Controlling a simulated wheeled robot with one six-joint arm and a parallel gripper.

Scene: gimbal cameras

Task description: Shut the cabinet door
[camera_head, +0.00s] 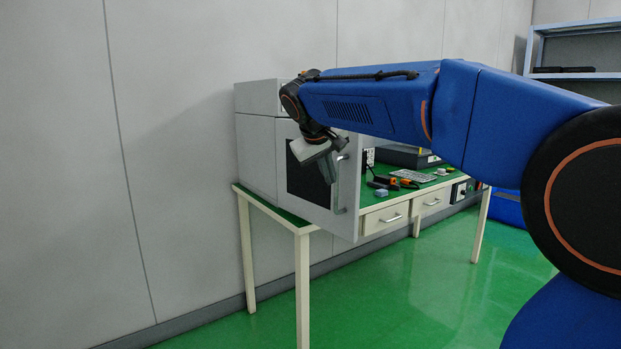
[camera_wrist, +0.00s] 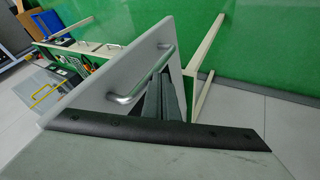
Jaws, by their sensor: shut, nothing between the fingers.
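A grey cabinet (camera_head: 257,155) stands at the left end of a green-topped table. Its door (camera_head: 312,219) has a dark window (camera_head: 304,185) and a metal handle (camera_head: 339,184), and stands open, with its lower corner out past the table's front edge. My gripper (camera_head: 329,172) is in front of the door, just left of the handle in the head view. In the wrist view the shut fingers (camera_wrist: 160,100) point at the door panel (camera_wrist: 108,68), beside the handle (camera_wrist: 143,82). I cannot tell whether they touch the door. The cabinet's inside is hidden.
The table (camera_head: 277,216) holds tools, a keyboard (camera_head: 412,175) and a dark device (camera_head: 405,156) to the right. Drawers with handles sit below. A blue shelf (camera_head: 570,50) stands at the back right. The green floor (camera_head: 400,285) in front of the table is clear.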

